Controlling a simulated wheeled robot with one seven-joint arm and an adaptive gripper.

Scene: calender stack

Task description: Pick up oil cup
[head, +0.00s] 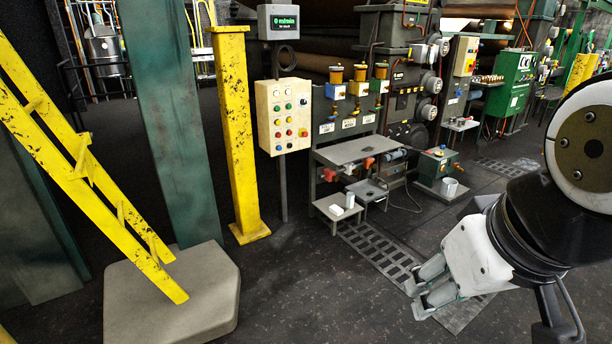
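Several things here could be the oil cup, and I cannot tell which is meant. A small pale cup (449,187) stands beside a green box on a low base. A small white piece (350,200) sits on a low stand. Amber-topped cups (335,76), (360,74) and (381,72) are set in a row on the grey panel. My gripper (416,295) is at the lower right, over the floor grating, its fingers pointing left. It looks open and empty, and it is apart from all of these cups.
A grey shelf (352,151) juts from the panel above low stands. The green box (438,164) is at their right. A yellow post (235,130), a control box (284,116) and a slanted yellow frame on a grey block (205,300) stand left. The floor in front is clear.

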